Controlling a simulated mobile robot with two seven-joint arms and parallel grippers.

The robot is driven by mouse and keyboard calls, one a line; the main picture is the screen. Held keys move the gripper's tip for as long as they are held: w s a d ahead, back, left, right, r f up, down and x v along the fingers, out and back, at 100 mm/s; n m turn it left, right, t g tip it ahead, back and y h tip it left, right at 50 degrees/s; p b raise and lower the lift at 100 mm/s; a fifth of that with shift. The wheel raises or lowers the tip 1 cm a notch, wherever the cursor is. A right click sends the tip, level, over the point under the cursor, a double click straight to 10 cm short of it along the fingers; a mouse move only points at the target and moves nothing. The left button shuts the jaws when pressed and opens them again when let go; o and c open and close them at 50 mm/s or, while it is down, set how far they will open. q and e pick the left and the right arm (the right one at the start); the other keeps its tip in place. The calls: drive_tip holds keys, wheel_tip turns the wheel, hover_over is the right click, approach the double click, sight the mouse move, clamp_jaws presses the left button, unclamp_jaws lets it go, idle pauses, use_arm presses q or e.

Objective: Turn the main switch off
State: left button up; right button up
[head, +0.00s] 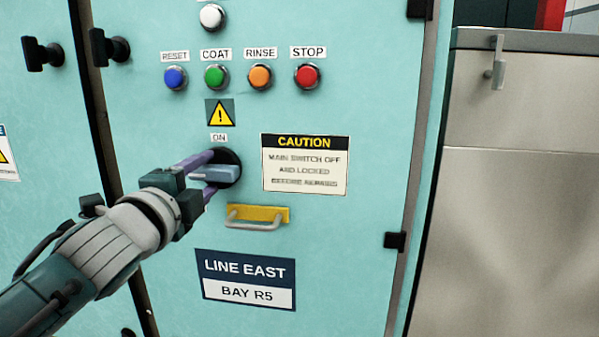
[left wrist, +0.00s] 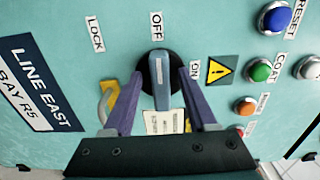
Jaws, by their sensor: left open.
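The main switch (head: 222,171) is a blue-grey bar handle on a black round base on the teal cabinet door. In the left wrist view the switch handle (left wrist: 161,92) points along its white line at the OFF label (left wrist: 157,27). The ON label (left wrist: 195,70) is to its right and the LOCK label (left wrist: 95,34) is to the upper left. My left gripper (head: 210,175) is open, its purple fingers on either side of the handle. In the left wrist view a gap shows between the handle and each finger of the gripper (left wrist: 160,76). My right gripper is not in view.
A yellow plate with a grey pull (head: 258,215) sits just below the switch. Reset, coat, rinse and stop buttons (head: 260,76) are above. A caution sign (head: 305,164) is at the right and a LINE EAST plate (head: 246,279) below. A grey cabinet (head: 520,190) stands farther right.

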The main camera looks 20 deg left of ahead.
use_arm(q)
drive_tip(key=shift+s, duration=0.2)
drive_tip(key=p+v, duration=0.2)
drive_tip(key=v, duration=0.7)
drive_tip(key=shift+s+p, duration=0.3)
drive_tip(key=shift+p, duration=0.05)
